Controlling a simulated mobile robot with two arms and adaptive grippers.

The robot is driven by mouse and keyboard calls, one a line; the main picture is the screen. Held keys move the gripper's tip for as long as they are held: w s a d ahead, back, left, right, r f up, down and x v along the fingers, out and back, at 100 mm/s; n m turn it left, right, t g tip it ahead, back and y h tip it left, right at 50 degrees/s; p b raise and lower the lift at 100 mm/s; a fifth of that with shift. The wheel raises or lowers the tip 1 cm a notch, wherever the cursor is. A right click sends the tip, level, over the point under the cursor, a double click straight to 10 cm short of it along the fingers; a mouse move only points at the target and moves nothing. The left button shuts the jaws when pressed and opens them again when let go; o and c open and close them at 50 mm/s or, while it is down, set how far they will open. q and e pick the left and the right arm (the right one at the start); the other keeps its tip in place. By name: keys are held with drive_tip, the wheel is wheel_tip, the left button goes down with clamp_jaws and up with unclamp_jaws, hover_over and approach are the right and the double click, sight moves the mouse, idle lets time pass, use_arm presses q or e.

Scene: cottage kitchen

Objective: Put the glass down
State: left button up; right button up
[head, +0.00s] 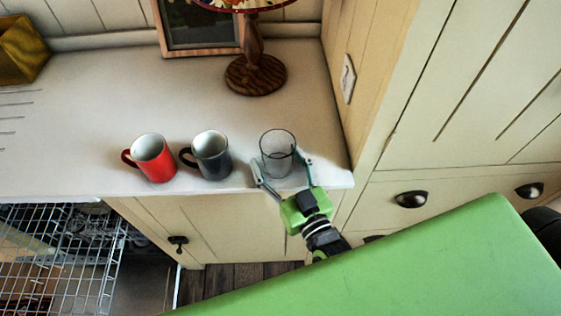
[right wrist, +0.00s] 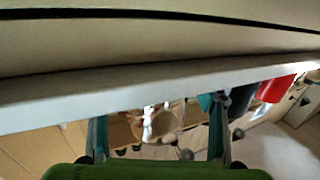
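The clear glass (head: 278,153) stands upright on the white counter (head: 120,85), close to the front edge and right of the mugs. My right gripper (head: 279,165) reaches in from the front, one finger on each side of the glass. Its fingers are spread wide, with a small gap at the left finger. In the right wrist view the two fingers (right wrist: 158,135) are far apart; a faint round shape between them may be the glass, but it is hard to make out. My left gripper is not in view.
A dark grey mug (head: 212,157) and a red mug (head: 155,160) stand left of the glass. A lamp (head: 255,72) and a picture frame (head: 200,48) are behind. A tall cabinet side (head: 350,110) bounds the right. A wire rack (head: 60,255) shows lower left.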

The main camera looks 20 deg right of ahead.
drive_tip(key=shift+s+r, duration=0.1)
drive_tip(key=s+d+b, duration=0.1)
drive_tip(key=s+b, duration=0.1)
drive_tip(key=s, duration=0.9)
drive_tip(key=shift+s+d, duration=0.15)
drive_tip(key=shift+s, duration=0.2)
drive_tip(key=s+a+f+n+g, duration=0.1)
drive_tip(key=s+f+g, duration=0.25)
drive_tip(key=f, duration=1.35)
drive_tip(key=s+f+g, duration=0.3)
drive_tip(key=f+g, duration=0.2)
drive_tip(key=f, duration=1.3)
drive_tip(key=s+d+f+g+h, duration=0.1)
drive_tip(key=s+d+f+g, duration=0.3)
drive_tip(key=s+f, duration=0.5)
drive_tip(key=s+d+f+g+h, duration=0.1)
drive_tip(key=s+d+f+g, duration=0.3)
drive_tip(key=s+f, duration=0.5)
wheel_tip(320, 180, down, 3)
drive_tip(key=shift+s+d, duration=0.4)
drive_tip(key=shift+d, duration=0.6)
